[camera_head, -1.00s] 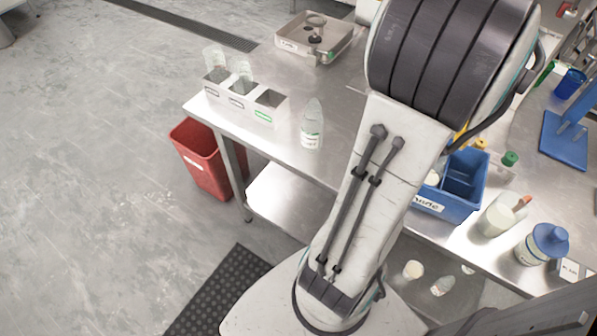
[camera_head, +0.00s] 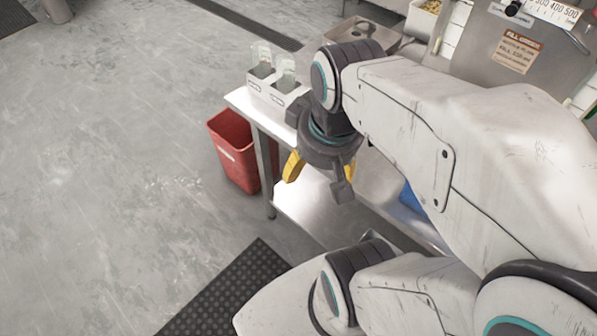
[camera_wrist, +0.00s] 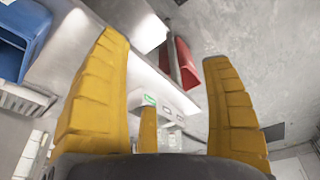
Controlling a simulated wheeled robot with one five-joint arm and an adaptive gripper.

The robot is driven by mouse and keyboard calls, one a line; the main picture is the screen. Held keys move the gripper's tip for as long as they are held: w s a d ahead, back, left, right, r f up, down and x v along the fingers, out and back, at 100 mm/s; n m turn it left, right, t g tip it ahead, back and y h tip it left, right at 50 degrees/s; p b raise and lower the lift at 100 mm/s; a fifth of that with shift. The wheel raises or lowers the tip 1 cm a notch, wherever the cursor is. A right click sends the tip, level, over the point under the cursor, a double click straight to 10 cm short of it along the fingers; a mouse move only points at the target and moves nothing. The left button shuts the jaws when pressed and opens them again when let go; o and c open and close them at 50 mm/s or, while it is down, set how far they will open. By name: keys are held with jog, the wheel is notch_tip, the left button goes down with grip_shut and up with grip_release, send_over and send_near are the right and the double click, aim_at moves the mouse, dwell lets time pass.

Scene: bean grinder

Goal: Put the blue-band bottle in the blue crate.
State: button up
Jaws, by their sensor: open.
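My gripper (camera_head: 318,180) is open and empty in front of the steel table's near edge, with its yellow fingers pointing down. In the wrist view its yellow fingers (camera_wrist: 165,50) are spread wide with nothing between them. The blue crate (camera_wrist: 22,38) shows at the top left of the wrist view. In the head view a small blue patch (camera_head: 411,197), probably the crate, shows beneath my arm. I cannot make out a blue-band bottle in the views of now. Clear bottles (camera_head: 287,72) stand in a white caddy, and no blue band shows on them.
The white caddy (camera_head: 266,97) stands at the table's left end; it also shows in the wrist view (camera_wrist: 166,106). A red bin (camera_head: 234,152) stands on the floor by the table leg. A steel tray (camera_head: 362,32) is at the back. My arm hides much of the table.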

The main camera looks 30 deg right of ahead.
jog(key=shift+n+t+y, duration=0.3)
jog(key=shift+n, duration=0.2)
jog(key=shift+s+a+f, duration=0.2)
jog(key=shift+s+a, duration=0.05)
jog(key=shift+a, duration=0.4)
jog(key=shift+s+a+f, duration=0.15)
jog(key=shift+s+a, duration=0.15)
jog(key=shift+a, duration=0.35)
jog(key=shift+s+a+f, duration=0.2)
jog(key=shift+s+a, duration=0.05)
jog(key=shift+a, duration=0.4)
jog(key=shift+r+p, duration=0.85)
jog(key=shift+r, duration=0.1)
